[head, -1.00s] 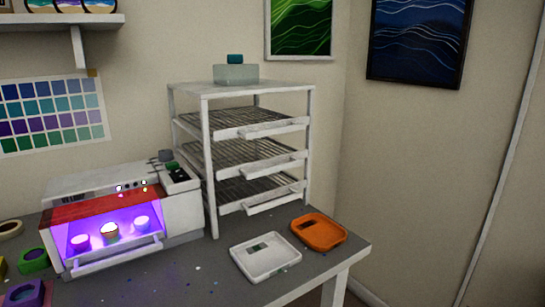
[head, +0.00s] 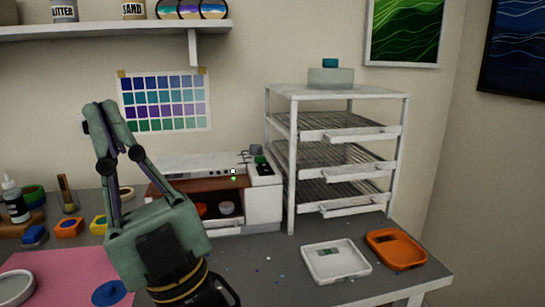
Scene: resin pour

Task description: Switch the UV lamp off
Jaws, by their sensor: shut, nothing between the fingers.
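The UV lamp (head: 264,208) is a white box with a reddish-brown front hood, on the grey table left of the rack. Its inside is dark, with no purple glow, and holds small cups, including a pale one (head: 227,208). A small green light and a white light show on its front. A dark panel with a green part (head: 262,163) sits on its right top; I cannot tell the switch position. My gripper (head: 108,112) is shut and empty, pointing up, left of the lamp in the picture. My arm hides the lamp's left part.
A white wire-shelf rack (head: 291,180) stands right of the lamp. A white tray (head: 308,267) and an orange tray (head: 405,263) lie in front of it. A pink mat (head: 60,270), a bottle (head: 14,203) and several small coloured molds are at the left.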

